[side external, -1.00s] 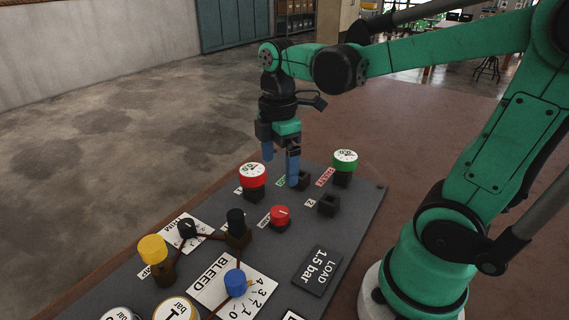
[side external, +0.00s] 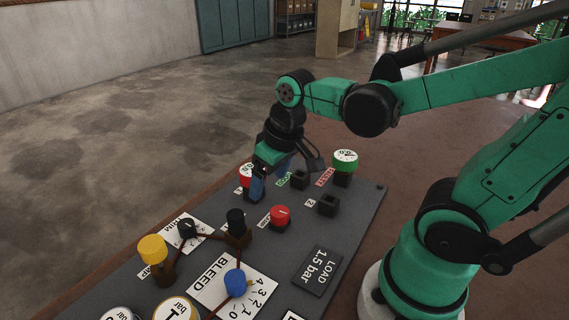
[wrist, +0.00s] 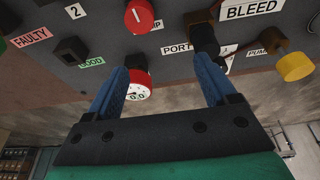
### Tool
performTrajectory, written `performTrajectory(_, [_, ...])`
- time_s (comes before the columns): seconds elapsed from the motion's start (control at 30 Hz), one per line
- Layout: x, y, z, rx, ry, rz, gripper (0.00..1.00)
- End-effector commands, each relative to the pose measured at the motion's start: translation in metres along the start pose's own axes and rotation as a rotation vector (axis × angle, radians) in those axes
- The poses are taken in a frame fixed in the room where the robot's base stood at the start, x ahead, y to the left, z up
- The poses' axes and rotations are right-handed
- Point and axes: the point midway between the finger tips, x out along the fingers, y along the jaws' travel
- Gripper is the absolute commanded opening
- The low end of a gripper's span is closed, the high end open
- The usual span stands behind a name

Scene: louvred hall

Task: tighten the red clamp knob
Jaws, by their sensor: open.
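The red clamp knob (side external: 280,215) stands on the grey panel, its label partly hidden. In the wrist view a red knob (wrist: 139,15) with a white mark sits at the top edge, beyond the fingertips, beside a label ending in "MP". My gripper (side external: 270,180) is open and empty, tilted above the panel behind the knob and apart from it. In the wrist view its blue fingers (wrist: 160,75) are spread wide.
A red-rimmed gauge (wrist: 138,86) shows close to the left finger in the wrist view; the gripper partly hides it in the side view. A green gauge (side external: 345,160), empty black sockets (side external: 328,205), a black post (side external: 236,222) and a blue knob (side external: 235,282) stand nearby.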

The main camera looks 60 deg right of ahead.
Motion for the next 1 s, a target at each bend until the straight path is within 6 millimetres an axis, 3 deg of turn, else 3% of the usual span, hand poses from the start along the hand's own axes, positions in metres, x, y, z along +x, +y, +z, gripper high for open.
performTrajectory(0.3, [0.025,0.02,0.01,0.034,-0.281,-0.008,0.78])
performTrajectory(1.0, [0.078,0.02,0.026,0.034,-0.294,-0.01,0.78])
